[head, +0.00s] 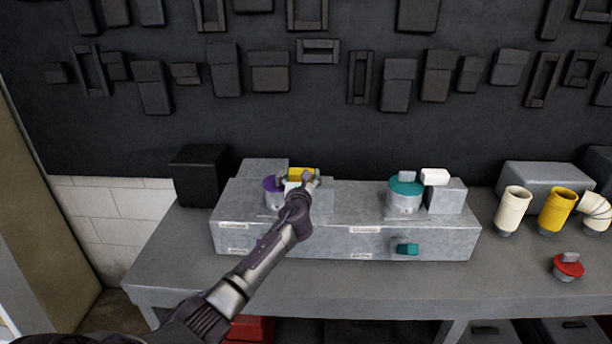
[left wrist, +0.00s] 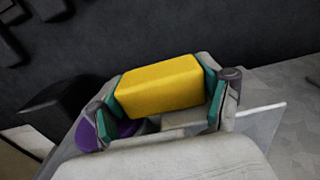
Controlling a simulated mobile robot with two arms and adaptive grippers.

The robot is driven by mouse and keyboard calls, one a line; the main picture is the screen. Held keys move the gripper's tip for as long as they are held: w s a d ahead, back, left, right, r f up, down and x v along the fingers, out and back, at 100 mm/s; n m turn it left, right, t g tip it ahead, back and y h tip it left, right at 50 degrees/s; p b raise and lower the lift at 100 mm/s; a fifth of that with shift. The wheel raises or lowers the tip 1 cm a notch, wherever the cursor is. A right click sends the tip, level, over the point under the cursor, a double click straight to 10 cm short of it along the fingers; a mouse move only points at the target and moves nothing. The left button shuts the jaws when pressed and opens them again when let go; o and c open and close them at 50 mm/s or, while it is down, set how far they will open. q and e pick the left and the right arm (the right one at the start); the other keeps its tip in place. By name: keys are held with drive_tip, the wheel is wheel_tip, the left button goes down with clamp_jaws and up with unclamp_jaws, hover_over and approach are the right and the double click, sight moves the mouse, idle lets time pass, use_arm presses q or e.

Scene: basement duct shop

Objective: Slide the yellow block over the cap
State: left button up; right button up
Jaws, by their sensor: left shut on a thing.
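The yellow block (head: 303,173) is between the fingers of my left gripper (head: 298,182), which is shut on it. In the left wrist view the yellow block (left wrist: 160,85) spans the gap between the teal finger pads. A purple cap (head: 270,184) sits on a round collar at the left end of the grey metal duct (head: 340,198). The purple cap (left wrist: 124,129) shows partly below the block's left end in the left wrist view. The block looks beside the cap; my gripper hides their exact contact. My right gripper is not in view.
A teal cap (head: 405,186) with a grey handle and a white block (head: 435,177) on a metal stand are at the duct's right. A black box (head: 199,176) stands at left. Cream and yellow elbows (head: 557,209) and a red cap (head: 568,267) are on the right bench.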

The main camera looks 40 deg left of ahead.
use_arm(q)
drive_tip(key=shift+s+a+f, duration=0.1)
drive_tip(key=shift+a, duration=0.1)
drive_tip(key=o, duration=1.5)
drive_tip(key=shift+c, duration=0.2)
drive_tip(key=shift+o, duration=0.9)
drive_tip(key=shift+s+d, duration=0.15)
drive_tip(key=shift+s, duration=0.25)
drive_tip(key=v, duration=0.7)
drive_tip(key=shift+d, duration=0.2)
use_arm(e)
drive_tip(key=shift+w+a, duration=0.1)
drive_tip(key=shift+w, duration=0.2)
